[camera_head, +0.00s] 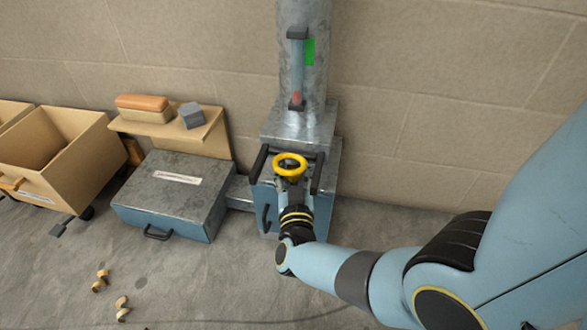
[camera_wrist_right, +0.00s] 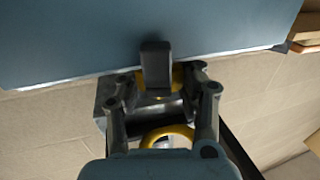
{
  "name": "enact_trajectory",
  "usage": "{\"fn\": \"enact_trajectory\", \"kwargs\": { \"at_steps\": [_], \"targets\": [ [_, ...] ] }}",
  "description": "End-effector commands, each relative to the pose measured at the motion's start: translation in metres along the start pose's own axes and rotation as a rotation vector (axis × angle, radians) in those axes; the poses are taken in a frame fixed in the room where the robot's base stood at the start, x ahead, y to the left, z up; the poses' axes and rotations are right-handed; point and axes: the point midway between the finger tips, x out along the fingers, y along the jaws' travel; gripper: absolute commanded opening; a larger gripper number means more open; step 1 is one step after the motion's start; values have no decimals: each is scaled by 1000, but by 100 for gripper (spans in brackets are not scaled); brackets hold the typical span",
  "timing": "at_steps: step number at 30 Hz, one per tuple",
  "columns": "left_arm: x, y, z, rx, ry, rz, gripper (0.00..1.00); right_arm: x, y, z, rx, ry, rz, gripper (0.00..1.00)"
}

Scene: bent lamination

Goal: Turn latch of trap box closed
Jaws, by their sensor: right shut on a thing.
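The trap box (camera_head: 265,196) is a blue-fronted metal box at the foot of the grey pipe, in the head view's middle. Black bars run along its upper sides. A yellow ring (camera_head: 290,160) is above its front; part of it shows in the wrist view (camera_wrist_right: 167,136). My right gripper (camera_head: 291,183) is at the box front, just under the ring. In the right wrist view its fingers (camera_wrist_right: 158,92) are shut around a dark latch piece (camera_wrist_right: 156,65) with yellow behind it. The fingers partly hide the grip. My left gripper is not in view.
A low blue-and-grey box (camera_head: 165,205) with a shelf (camera_head: 190,130) stands left of the trap box. Wooden crates (camera_head: 65,165) stand farther left. Small pieces (camera_head: 122,310) lie on the floor at lower left. Brick wall (camera_head: 450,90) stands behind.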

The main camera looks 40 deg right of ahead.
Motion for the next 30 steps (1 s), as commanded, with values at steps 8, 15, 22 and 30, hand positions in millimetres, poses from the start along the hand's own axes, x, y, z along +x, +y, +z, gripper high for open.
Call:
{"fn": "enact_trajectory", "kwargs": {
  "at_steps": [8, 15, 22, 30],
  "targets": [
    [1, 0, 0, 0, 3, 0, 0, 0, 0, 0, 1, 1, 15, 3],
    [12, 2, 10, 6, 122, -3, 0, 0, -1, 3, 2, 1, 205, 3],
    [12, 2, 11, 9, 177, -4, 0, 0, 0, 1, 0, 0, 275, 3],
    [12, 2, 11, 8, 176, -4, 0, 0, 0, 0, 0, 0, 274, 42]
  ]
}}
